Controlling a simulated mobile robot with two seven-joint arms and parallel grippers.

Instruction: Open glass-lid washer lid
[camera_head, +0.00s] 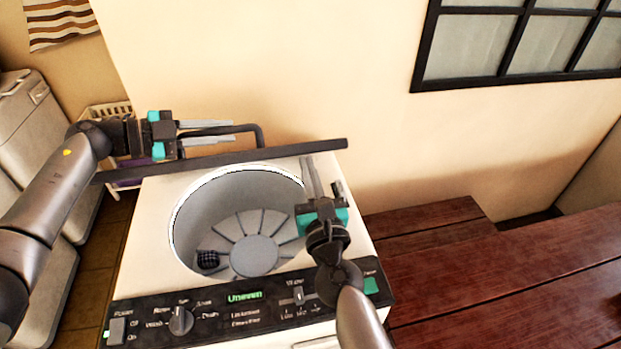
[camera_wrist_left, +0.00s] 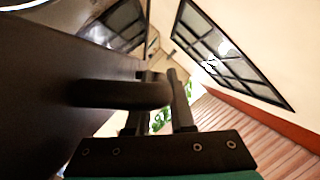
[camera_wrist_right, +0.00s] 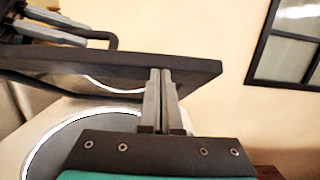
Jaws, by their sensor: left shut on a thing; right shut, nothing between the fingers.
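The washer (camera_head: 155,232) stands against the wall, its round drum (camera_head: 240,225) uncovered and its control panel at the front. Its dark-framed lid (camera_head: 230,158) is raised and seen nearly edge-on along the back; in the right wrist view the lid (camera_wrist_right: 190,72) slants across the middle. My left gripper (camera_head: 232,132) is behind the lid's edge, shut on the black lid handle (camera_head: 258,137); the handle (camera_wrist_left: 120,94) runs between its fingers in the left wrist view. My right gripper (camera_head: 307,160) is shut and empty, its fingertips (camera_wrist_right: 160,73) overlapping the lid's right part; contact is unclear.
The beige wall (camera_head: 270,80) is close behind the lid, with a black-framed window (camera_head: 500,40) at upper right. A red-brown wooden bench (camera_head: 490,270) is at the right. A white basket (camera_head: 105,112) and pale cabinets (camera_head: 35,130) stand at the left.

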